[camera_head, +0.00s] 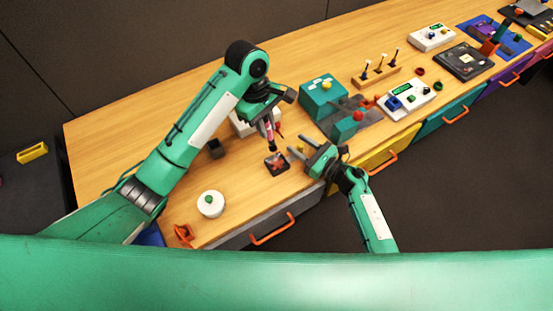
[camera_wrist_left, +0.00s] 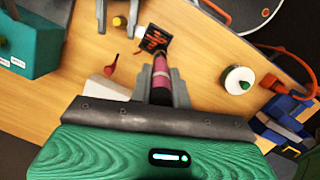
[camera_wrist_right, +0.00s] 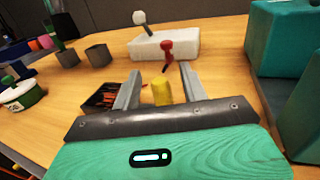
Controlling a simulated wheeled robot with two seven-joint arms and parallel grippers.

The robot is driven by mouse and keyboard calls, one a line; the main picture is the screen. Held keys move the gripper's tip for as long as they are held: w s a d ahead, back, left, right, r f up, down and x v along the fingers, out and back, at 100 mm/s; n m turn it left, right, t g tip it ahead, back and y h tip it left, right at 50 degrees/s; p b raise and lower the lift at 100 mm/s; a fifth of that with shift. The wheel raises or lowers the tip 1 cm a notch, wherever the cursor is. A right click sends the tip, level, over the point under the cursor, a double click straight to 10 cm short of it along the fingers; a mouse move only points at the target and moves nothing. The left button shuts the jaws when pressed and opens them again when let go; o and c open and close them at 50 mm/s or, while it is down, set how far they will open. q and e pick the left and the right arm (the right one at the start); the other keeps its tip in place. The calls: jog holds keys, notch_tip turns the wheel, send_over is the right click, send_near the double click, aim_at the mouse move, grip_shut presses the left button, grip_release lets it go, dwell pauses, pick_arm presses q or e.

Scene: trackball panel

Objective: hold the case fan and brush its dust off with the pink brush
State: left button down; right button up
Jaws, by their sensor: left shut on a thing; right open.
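The case fan (camera_head: 277,163), a small black square with red-orange markings, lies on the wooden table. It also shows in the left wrist view (camera_wrist_left: 153,40) and, partly behind a finger, in the right wrist view (camera_wrist_right: 100,97). My left gripper (camera_head: 268,120) is shut on the pink brush (camera_wrist_left: 160,78), which points down at the fan's edge; whether it touches the fan I cannot tell. My right gripper (camera_head: 296,154) is open and low over the table, just right of the fan. A yellow peg (camera_wrist_right: 162,92) shows between or beyond its fingers.
A teal box (camera_head: 322,97) and a second teal block are to the right. A round white pot (camera_head: 211,203) stands front left. Bare table (camera_head: 120,150) lies at the far left.

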jog(key=v, duration=1.2)
jog(key=o, duration=0.3)
jog(key=shift+d, duration=0.1)
pick_arm(q)
jog(key=shift+f+b, duration=0.95)
pick_arm(e)
jog(key=v, duration=0.5)
jog(key=shift+s+d, duration=0.25)
jog(key=shift+s, duration=0.05)
jog(key=shift+r, duration=0.15)
